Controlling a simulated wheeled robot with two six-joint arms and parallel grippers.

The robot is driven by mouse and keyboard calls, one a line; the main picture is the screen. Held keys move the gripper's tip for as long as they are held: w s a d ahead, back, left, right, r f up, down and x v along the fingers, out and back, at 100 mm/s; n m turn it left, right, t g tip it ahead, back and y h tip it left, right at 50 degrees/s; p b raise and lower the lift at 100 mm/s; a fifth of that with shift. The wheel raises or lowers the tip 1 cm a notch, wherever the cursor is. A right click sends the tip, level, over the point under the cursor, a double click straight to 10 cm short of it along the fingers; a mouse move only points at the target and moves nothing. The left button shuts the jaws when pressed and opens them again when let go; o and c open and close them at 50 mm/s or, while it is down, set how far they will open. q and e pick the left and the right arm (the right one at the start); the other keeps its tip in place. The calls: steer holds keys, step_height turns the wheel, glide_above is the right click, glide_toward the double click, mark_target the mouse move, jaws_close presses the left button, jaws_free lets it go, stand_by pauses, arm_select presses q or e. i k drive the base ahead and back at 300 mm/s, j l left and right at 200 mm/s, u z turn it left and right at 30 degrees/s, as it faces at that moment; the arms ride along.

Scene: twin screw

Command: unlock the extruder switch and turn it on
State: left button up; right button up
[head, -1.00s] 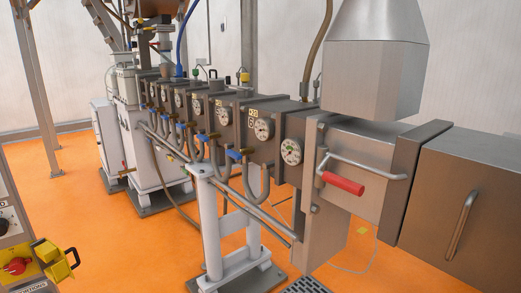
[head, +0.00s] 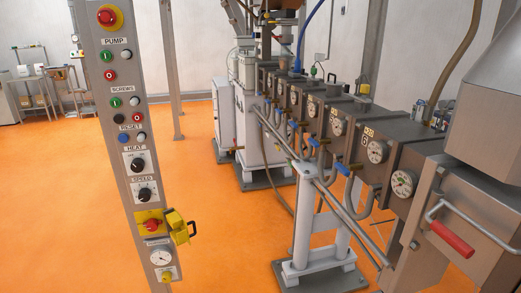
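The extruder switch appears to be the red rotary knob on a yellow plate (head: 151,226), low on the grey control panel (head: 137,110) at left in the head view. A yellow lock-like piece (head: 176,226) with a dark shackle sits at the right edge of that plate. I cannot tell whether it is fastened. The knob's exact setting is too small to read. Neither of my grippers is in view.
The panel also has a red emergency button (head: 109,17), pump and screw buttons, heat and speed dials, and a gauge (head: 161,257). The extruder (head: 340,120) with its gauges and pipes runs along the right. Orange floor lies open between them.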

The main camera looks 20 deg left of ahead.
mark_target(152, 225)
steer(key=u, duration=1.6)
